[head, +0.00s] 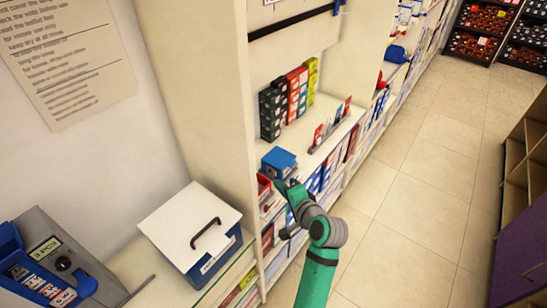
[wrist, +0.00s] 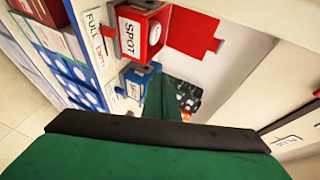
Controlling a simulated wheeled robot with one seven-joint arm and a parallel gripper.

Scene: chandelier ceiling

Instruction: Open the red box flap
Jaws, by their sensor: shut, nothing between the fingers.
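The red box (wrist: 155,33), with a white SPOT label, is at the top of the wrist view. Its flat red flap (wrist: 193,30), with a small tab, sticks out to the right of the box and looks swung open. In the head view only a little of the red box (head: 264,187) shows, left of my gripper. My gripper (head: 288,183) is shut and empty beside the shelf, just below a blue box (head: 279,160). In the wrist view its green finger (wrist: 161,98) points up, below and apart from the flap; the exact gap is unclear.
The blue box also shows in the wrist view (wrist: 137,85), near my finger. Upright boxes (head: 289,101) stand on the shelf behind. A white-lidded case (head: 190,232) sits on a lower surface at left. The tiled floor (head: 410,200) at right is clear.

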